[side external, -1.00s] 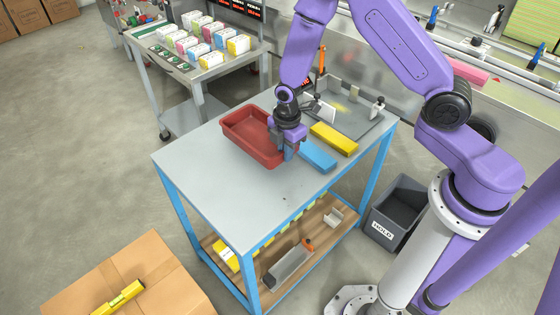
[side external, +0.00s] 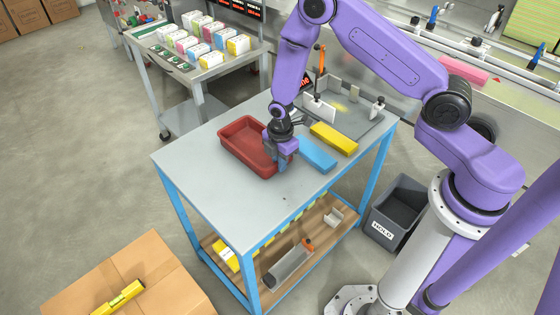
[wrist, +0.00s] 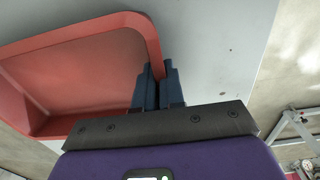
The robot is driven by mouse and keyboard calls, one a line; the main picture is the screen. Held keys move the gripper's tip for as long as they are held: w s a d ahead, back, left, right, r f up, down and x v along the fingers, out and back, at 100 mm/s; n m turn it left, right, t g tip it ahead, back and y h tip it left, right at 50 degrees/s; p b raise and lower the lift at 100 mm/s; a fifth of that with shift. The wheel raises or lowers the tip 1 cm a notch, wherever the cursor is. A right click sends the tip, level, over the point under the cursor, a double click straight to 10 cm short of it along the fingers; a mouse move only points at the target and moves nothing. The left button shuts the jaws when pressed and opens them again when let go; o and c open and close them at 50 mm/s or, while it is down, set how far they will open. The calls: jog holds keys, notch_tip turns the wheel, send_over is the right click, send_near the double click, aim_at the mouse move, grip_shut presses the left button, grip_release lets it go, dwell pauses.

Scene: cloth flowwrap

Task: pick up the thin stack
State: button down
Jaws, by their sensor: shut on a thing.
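My gripper (side external: 281,167) is low over the blue-legged table, at the right-hand end of the red tray (side external: 236,149). In the wrist view its two dark blue fingers (wrist: 158,76) are close together on the tray's wall, and the red tray (wrist: 90,68) extends to the left. A flat blue stack (side external: 317,155) lies on the table just right of the gripper, apart from the fingers. A yellow stack (side external: 334,139) lies beyond it, farther right and back. The tray's inside looks empty where I can see it; the gripper hides part of its near right end.
The table's front left (side external: 205,185) is clear. A grey HOLD bin (side external: 398,210) is on the floor at right. A side cart (side external: 205,60) carries several coloured packs.

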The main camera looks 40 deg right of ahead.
jog(key=c, duration=1.2)
grip_release()
jog(key=shift+f, duration=0.1)
jog(key=shift+c, duration=0.2)
notch_tip(320, 180, up, 12)
jog(key=shift+r, duration=0.2)
jog(key=shift+s, duration=0.15)
